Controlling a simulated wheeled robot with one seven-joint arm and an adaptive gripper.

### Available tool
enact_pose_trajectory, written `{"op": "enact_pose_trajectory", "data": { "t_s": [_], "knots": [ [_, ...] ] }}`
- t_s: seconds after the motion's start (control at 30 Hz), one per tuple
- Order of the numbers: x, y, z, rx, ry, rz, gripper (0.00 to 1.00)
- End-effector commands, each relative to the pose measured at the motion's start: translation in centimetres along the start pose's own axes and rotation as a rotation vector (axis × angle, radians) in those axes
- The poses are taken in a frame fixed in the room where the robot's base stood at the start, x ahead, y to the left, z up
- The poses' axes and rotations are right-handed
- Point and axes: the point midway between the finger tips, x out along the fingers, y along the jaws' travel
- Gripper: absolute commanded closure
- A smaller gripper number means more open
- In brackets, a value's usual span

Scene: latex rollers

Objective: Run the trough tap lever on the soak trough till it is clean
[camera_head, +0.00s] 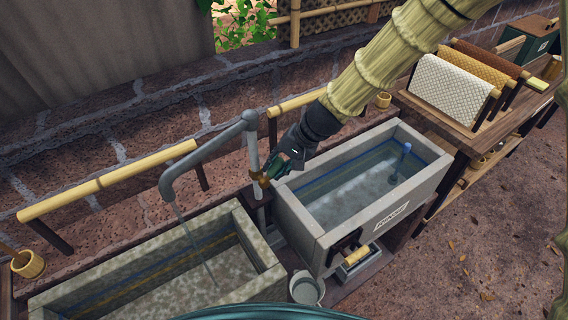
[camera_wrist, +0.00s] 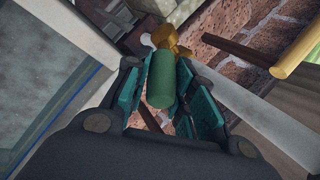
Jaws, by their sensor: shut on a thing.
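The soak trough (camera_head: 252,274) stands at the lower left in the head view, a stone basin with murky, greyish water in it. A grey bent spout (camera_head: 208,150) on a post arches over it, and a thin stream of water (camera_head: 190,238) falls into the trough. The tap (camera_head: 264,181) is brass, low on the post. My gripper (camera_head: 272,170) is at the tap. In the wrist view, the tap lever's green handle (camera_wrist: 161,80) sits between the teal fingers of my gripper (camera_wrist: 168,105), which is shut on it. The brass tap body (camera_wrist: 168,38) shows just beyond.
A second stone trough labelled RINSE (camera_head: 315,235) stands close on the right with clearer water. A bamboo rail (camera_head: 110,178) runs behind the soak trough. A small bucket (camera_head: 305,288) is between the troughs.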

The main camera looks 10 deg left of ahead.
Motion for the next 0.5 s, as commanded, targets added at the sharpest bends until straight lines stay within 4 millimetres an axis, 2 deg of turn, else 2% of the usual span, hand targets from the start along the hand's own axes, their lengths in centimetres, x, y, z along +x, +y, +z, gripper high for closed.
{"op": "enact_pose_trajectory", "data": {
  "t_s": [0.03, 0.5],
  "knots": [
    [-0.26, -0.59, 0.07, -0.007, 0.01, 0.003, 1.0],
    [-0.24, -0.7, 0.28, -0.021, 0.038, 0.027, 1.0]
  ]
}}
